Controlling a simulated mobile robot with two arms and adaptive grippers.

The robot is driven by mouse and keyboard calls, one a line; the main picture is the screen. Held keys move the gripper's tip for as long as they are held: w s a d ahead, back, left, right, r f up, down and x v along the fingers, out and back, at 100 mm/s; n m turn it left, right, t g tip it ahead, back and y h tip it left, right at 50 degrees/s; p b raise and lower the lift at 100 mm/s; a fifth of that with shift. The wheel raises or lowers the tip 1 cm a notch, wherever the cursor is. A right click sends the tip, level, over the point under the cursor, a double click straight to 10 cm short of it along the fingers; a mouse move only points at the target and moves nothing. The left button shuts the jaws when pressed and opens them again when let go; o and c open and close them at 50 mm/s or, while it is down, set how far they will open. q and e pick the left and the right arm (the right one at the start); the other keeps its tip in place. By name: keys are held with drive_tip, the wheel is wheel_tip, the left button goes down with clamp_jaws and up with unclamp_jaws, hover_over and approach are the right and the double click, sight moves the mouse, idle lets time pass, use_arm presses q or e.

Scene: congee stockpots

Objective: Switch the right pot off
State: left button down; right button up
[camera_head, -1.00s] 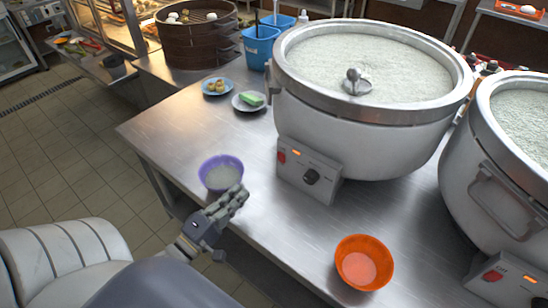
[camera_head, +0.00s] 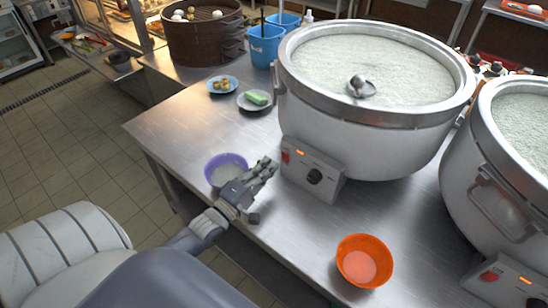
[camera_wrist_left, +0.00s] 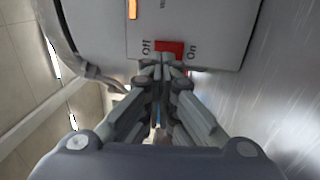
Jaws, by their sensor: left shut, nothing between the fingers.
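The left of two big steel pots (camera_head: 350,140) has a control box (camera_head: 318,178) with a red switch (camera_head: 286,157), a lit orange lamp and a black knob. The right pot (camera_head: 462,180) is cut by the right edge; its box has a red switch (camera_head: 490,277) and a lit orange lamp (camera_head: 524,280). My left gripper (camera_head: 270,166) is shut and empty, just left of the left pot's box. In the left wrist view, its fingertips (camera_wrist_left: 160,72) are just below a red switch (camera_wrist_left: 169,48) between "Off" and "On" labels. Contact cannot be told.
A purple bowl (camera_head: 222,163) stands close beside my left gripper. An orange bowl (camera_head: 363,262) stands near the table's front edge. The steel table (camera_head: 180,125) is clear at left.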

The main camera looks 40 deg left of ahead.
sight(283, 152)
use_arm(q)
drive_tip(key=w, duration=0.2)
drive_tip(key=shift+w+d+r, duration=0.1)
drive_tip(key=shift+w+r, duration=0.1)
drive_tip(key=shift+w, duration=0.35)
drive_tip(key=shift+p, duration=0.3)
drive_tip(key=shift+w+r+p, duration=0.2)
drive_tip(key=shift+r+p, duration=0.2)
drive_tip(key=shift+p, duration=0.4)
drive_tip(key=shift+f+g, duration=0.15)
drive_tip(key=shift+g, duration=0.25)
drive_tip(key=shift+f, duration=0.1)
drive_tip(key=shift+d, duration=0.1)
